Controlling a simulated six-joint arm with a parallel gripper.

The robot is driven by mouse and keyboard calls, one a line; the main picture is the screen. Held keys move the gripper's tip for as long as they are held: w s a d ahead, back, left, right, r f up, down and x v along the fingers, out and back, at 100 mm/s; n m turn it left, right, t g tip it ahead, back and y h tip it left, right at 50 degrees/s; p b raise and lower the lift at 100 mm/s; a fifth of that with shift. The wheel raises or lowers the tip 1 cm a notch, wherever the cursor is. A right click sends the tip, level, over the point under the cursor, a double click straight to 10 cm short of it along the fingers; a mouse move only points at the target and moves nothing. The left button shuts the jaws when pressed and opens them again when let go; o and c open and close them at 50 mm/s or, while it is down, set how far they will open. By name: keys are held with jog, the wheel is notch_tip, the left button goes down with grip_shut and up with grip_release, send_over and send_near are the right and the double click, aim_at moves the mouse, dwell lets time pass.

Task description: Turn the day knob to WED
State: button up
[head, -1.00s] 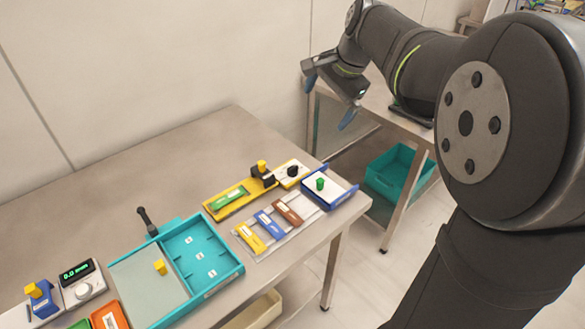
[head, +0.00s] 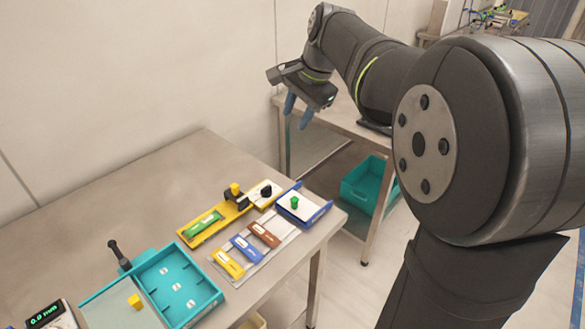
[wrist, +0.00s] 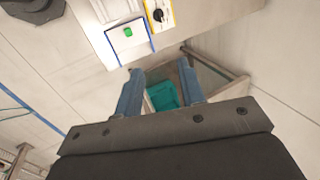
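A small black knob (head: 266,191) stands on a white plate at the right end of the yellow fixture on the steel table. It also shows in the wrist view (wrist: 157,15), at the top. Its markings are too small to read, so I cannot tell whether it is the day knob or where it points. A green knob (head: 294,203) stands on a white panel with blue edges beside it; it also shows in the wrist view (wrist: 128,32). My gripper (head: 298,111) is open and empty, raised behind and above the table's far right corner, apart from both knobs.
The yellow fixture (head: 188,233) carries a green block and an upright yellow-topped post. Yellow, blue and brown blocks lie on a grey plate in front. A teal tray (head: 205,307) is at left. A second table holds a teal bin (head: 368,202) below. The table's back is clear.

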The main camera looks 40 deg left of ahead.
aim_at(265, 188)
jog(key=a+f+h, duration=0.4)
jog(key=a+f, duration=0.8)
jog(key=f, duration=1.7)
jog(key=shift+s+a, duration=0.25)
jog(key=shift+c, duration=0.5)
grip_shut()
